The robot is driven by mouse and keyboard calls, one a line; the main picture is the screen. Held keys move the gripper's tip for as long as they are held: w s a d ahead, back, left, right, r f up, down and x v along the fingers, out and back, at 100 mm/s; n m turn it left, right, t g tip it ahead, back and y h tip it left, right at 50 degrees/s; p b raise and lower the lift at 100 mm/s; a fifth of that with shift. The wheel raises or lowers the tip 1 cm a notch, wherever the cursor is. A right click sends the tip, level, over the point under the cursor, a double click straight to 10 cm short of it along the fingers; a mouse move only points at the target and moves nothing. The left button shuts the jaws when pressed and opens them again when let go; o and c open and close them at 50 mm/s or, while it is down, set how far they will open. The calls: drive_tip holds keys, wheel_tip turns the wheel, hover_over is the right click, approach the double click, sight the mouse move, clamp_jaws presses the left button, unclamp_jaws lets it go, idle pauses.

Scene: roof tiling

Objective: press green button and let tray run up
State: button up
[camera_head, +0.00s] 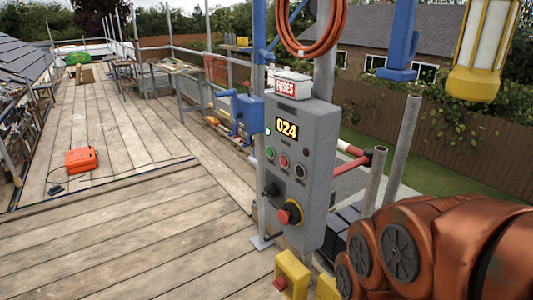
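A grey control box (312,135) stands on a post right of the picture's middle, with a lit display (287,130) reading 024. On its front face, a green button (269,153) sits at the left of a row, beside a red button (284,161) and a pale, dark-ringed button (300,171). Below are a black knob (270,190) and a red mushroom knob (289,214) on yellow. My copper-coloured arm fills the lower right; my gripper is out of view. I cannot make out the tray.
A fuse box (292,85) sits on top of the control box. A yellow box with a red knob (292,277) stands low in front. An orange hose (308,30) and yellow lamp (485,50) hang above. The plank deck (120,240) is largely clear, with an orange case (82,160).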

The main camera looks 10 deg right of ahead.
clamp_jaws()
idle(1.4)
